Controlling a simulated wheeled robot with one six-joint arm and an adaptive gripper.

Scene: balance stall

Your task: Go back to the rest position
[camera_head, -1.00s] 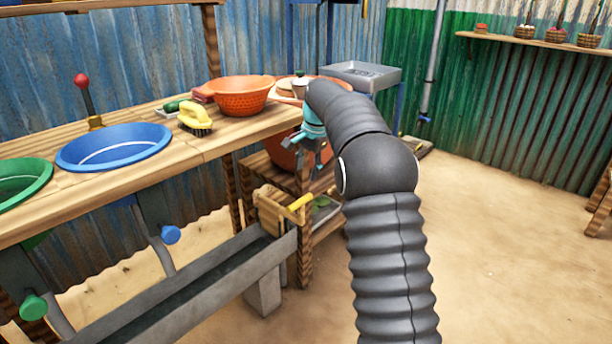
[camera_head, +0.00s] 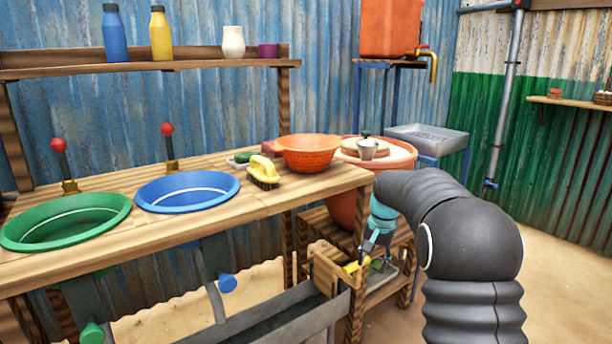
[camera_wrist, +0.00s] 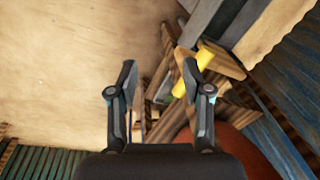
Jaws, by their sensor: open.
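My gripper (camera_wrist: 158,82) is open, with its two dark fingers apart and nothing between them in the wrist view. In the head view my gripper (camera_head: 368,248) hangs at the end of my dark ribbed arm, low beside the right end of the wooden counter (camera_head: 290,205). A yellow handle (camera_head: 355,266) on a wooden block (camera_head: 330,272) is close to it there. The yellow handle also shows in the wrist view (camera_wrist: 206,60), beyond the right finger and partly near it. I cannot tell whether they touch.
A green basin (camera_head: 65,225) and a blue basin (camera_head: 187,192) sit in the counter. A yellow brush (camera_head: 263,172) and an orange colander (camera_head: 310,153) stand on it. A grey trough (camera_head: 270,322) runs below. A large orange pot (camera_head: 345,205) stands behind my arm. Sandy floor is clear at right.

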